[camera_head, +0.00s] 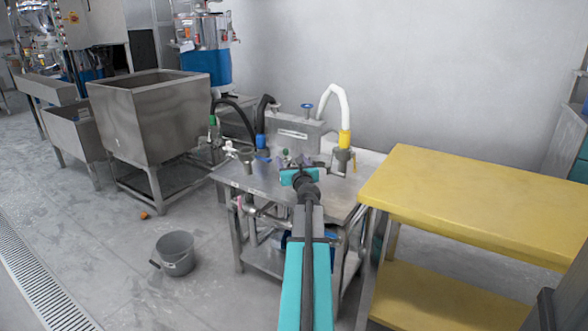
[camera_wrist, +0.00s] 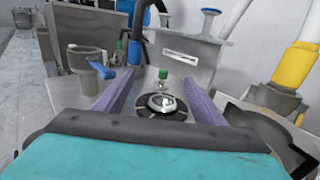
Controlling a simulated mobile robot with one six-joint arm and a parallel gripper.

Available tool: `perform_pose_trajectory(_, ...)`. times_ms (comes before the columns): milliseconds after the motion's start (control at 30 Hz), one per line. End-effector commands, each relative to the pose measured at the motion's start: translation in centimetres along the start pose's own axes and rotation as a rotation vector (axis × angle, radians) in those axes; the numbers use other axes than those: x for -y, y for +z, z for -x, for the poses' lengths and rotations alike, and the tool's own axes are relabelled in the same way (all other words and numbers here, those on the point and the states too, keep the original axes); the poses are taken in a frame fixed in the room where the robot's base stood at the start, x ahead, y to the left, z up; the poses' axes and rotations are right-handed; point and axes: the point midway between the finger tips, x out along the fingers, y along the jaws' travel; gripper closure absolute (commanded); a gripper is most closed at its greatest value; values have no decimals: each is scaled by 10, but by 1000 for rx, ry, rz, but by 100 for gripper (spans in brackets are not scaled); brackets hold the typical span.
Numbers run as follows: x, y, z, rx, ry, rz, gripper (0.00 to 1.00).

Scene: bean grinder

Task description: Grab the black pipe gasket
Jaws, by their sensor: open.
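In the wrist view a round black ring-like piece (camera_wrist: 143,109) lies on the metal table (camera_wrist: 133,83), around or under a shiny metal centre. It looks like the black pipe gasket, but I cannot be sure. My gripper (camera_wrist: 158,82) is open, with its two purple fingers on either side of this piece and nothing visibly held. Whether the fingers touch it cannot be told. In the head view my gripper (camera_head: 298,178) is over the metal table (camera_head: 262,182), and my arm hides part of the tabletop, with no gasket distinguishable there.
A small green-topped part (camera_wrist: 163,74) stands just beyond the black piece. A metal funnel with a blue handle (camera_wrist: 101,68) is at left, and a yellow-collared white hose (camera_wrist: 296,64) at right. A yellow table (camera_head: 470,195) adjoins on the right; a grey bucket (camera_head: 176,254) stands on the floor.

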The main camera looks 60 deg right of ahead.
Motion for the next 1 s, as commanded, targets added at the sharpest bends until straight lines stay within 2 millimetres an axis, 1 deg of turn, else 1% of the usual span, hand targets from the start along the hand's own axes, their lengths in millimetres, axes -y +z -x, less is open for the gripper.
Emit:
perform_pose_trajectory(167,3,0,0,0,-3,0,36)
perform_pose_trajectory(200,4,0,0,0,-4,0,40)
perform_pose_trajectory(267,4,0,0,0,-4,0,50)
perform_pose_trajectory(300,4,0,0,0,-4,0,56)
perform_pose_trajectory(433,4,0,0,0,-5,0,78)
perform_pose_trajectory(767,5,1,0,0,-5,0,80)
perform_pose_trajectory(1000,4,9,0,0,-4,0,80)
